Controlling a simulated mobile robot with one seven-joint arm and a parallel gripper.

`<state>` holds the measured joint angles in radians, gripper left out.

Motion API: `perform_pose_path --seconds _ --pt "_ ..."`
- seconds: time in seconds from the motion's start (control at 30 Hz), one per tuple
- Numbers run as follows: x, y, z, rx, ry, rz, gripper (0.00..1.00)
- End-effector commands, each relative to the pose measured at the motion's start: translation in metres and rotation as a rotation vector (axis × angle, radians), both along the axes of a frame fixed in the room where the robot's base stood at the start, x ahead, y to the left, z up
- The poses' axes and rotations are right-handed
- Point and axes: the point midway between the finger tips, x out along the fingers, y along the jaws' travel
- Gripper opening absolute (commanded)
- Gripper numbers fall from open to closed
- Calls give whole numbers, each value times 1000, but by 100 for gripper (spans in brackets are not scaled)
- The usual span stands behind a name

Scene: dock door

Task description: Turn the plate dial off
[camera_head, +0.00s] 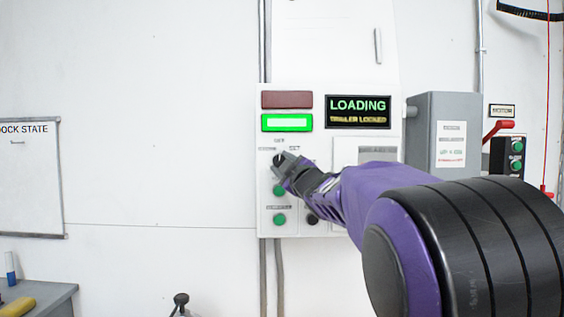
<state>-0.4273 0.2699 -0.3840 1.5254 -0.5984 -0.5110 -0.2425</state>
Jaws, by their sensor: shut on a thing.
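A white control panel (291,100) is mounted on the wall in the middle of the head view. A dial (278,158) shows as a small dark shape at the panel's upper left, below the lamps, mostly hidden by my gripper. My gripper (282,163) is at this dial, with its fingers shut on it. The dial's pointer direction is not visible. The small labels around it are too blurred to read. My purple arm comes in from the lower right and covers part of the panel.
The panel has a lit green lamp (287,123), a dark red lamp (287,99), a display (358,112) reading LOADING, and green buttons (279,190) below the dial. A grey box (421,140) with a red lever (498,129) stands out at right. A bench (52,296) is lower left.

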Motion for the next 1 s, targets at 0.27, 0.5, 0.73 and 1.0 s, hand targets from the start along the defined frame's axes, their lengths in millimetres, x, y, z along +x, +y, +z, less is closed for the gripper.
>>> perform_pose_path --seconds 0.27,0.5,0.73,1.0 --pt "0 -1 4 -57 -5 -1 0" --pt "0 -1 4 -62 -6 0 0" --pt "0 -1 4 -61 -6 -1 57" --pt "0 0 2 -62 -3 0 75"
